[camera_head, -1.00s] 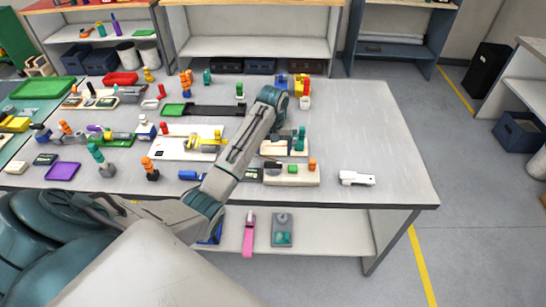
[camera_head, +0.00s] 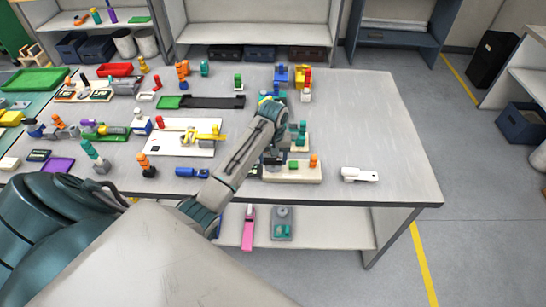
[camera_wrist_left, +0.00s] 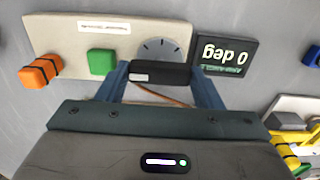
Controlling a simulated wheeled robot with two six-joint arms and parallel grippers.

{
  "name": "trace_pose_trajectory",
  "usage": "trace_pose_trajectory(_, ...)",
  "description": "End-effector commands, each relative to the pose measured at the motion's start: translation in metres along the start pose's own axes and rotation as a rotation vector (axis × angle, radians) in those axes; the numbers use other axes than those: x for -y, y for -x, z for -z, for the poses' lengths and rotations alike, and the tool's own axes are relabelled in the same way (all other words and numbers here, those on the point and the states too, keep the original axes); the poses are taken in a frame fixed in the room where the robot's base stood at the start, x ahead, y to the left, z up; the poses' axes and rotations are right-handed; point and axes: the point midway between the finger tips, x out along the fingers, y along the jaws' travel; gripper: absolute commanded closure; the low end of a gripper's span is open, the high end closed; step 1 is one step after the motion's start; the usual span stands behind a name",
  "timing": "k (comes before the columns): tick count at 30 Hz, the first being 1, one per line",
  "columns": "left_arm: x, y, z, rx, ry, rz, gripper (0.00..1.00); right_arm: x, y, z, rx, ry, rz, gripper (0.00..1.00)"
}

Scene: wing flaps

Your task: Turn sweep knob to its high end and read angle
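The sweep board (camera_wrist_left: 60,45) is a beige panel with a round grey tick-marked dial (camera_wrist_left: 160,48), a green block and an orange block with black bands. It also shows in the head view (camera_head: 290,176), partly behind my left arm. A black bar-shaped knob (camera_wrist_left: 160,72) with a small white patch lies at the dial. Beside it, a dark display (camera_wrist_left: 225,56) reads 0 deg, upside down in the left wrist view. My left gripper (camera_wrist_left: 160,80) has a finger at each end of the knob; whether they press on it I cannot tell. My right gripper is out of view.
A white and grey part (camera_head: 360,174) lies to the right on the grey table (camera_head: 400,150). A white board with a yellow part (camera_head: 180,145) stands left of my arm, with several small gadgets beyond. The right part of the table is mostly clear.

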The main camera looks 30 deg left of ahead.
Motion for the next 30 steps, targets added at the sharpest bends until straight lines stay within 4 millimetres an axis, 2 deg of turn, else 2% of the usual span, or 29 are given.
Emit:
trace_pose_trajectory(8, 0.0, 0.0, 0.0, -0.001, -0.024, 0.0, 0.63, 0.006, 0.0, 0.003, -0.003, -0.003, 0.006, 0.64)
trace_pose_trajectory(14, 0.0, 0.0, 0.001, -0.002, -0.112, 0.0, 0.63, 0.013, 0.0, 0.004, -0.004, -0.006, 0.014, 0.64)
trace_pose_trajectory(30, 0.0, 0.0, 0.001, -0.002, -0.593, 0.0, 0.63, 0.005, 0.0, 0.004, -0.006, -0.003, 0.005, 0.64)
